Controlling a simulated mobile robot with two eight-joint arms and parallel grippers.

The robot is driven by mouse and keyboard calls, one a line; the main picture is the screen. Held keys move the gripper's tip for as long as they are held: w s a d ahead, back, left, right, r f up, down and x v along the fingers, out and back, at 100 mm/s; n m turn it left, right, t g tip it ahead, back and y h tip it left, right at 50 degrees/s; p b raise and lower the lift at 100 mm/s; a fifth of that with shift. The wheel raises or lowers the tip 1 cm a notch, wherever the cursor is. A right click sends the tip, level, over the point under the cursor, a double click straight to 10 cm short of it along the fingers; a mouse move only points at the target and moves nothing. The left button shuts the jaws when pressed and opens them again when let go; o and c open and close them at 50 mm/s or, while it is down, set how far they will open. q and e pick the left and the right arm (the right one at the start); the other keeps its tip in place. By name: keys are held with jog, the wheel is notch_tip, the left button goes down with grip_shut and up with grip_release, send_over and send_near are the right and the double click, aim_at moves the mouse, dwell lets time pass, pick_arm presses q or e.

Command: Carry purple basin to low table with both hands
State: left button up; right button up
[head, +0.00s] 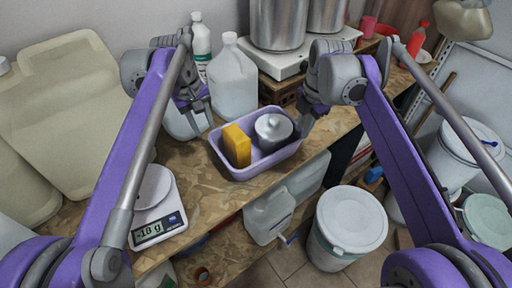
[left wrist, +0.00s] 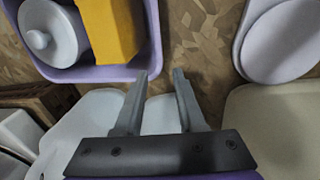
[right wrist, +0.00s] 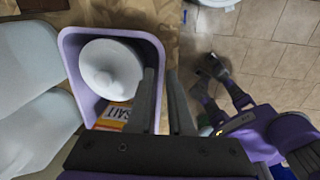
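The purple basin (head: 258,172) sits on the wooden bench (head: 190,160), near its front edge. It holds a yellow box (head: 237,146) and a grey lidded pot (head: 273,130). My left gripper (head: 201,108) is at the basin's far-left side. In the left wrist view its fingers (left wrist: 159,76) are apart and empty, just off the basin rim (left wrist: 100,73). My right gripper (head: 310,116) is by the basin's right end. In the right wrist view its fingers (right wrist: 161,74) are a little apart, close to the rim (right wrist: 72,42); contact is unclear. I cannot make out a low table.
A clear jug (head: 233,80) and a white bottle (head: 200,45) stand behind the basin. A scale (head: 158,222) is at the left front. Steel pots (head: 278,22) stand at the back. A lidded white bucket (head: 350,220) is on the floor in front of the bench.

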aim_at(214, 148)
pick_arm(q)
jog(key=shift+w, duration=0.15)
jog(key=shift+d, duration=0.15)
